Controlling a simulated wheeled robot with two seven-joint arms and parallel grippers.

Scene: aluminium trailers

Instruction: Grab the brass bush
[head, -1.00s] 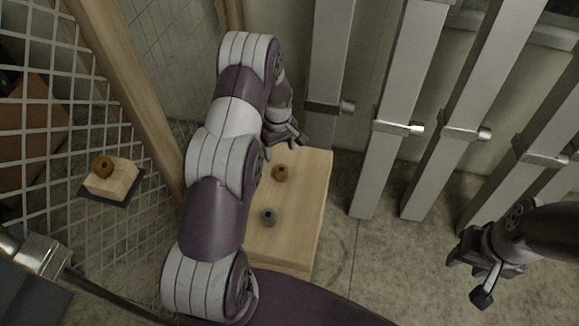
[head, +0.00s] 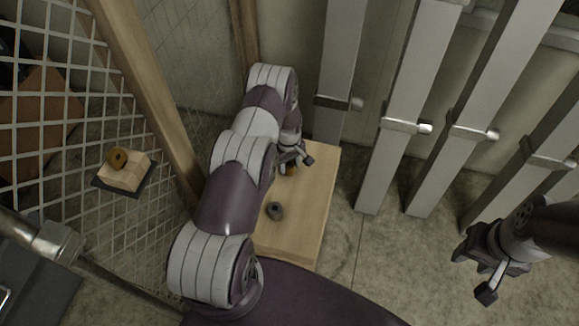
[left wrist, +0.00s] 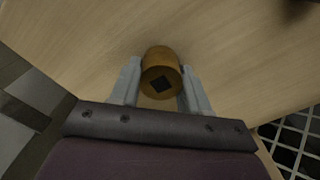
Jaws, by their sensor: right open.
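The brass bush (head: 291,169) is on the wooden box top, partly hidden in the head view by my left gripper (head: 297,157). In the left wrist view the bush (left wrist: 161,70) is a round, golden-brown piece with a dark square mark on its end face. It sits between the two pale fingers of my left gripper (left wrist: 160,82), one on each side. I cannot tell whether they press on it. My right gripper (head: 484,273) is open and empty, over the floor at the right.
A grey bush (head: 275,210) stands on the same wooden box top (head: 308,205), nearer me. Behind the mesh (head: 60,150) at the left, a brown ring (head: 117,158) rests on a small wooden block (head: 126,175). Aluminium beams (head: 405,130) lean along the back wall.

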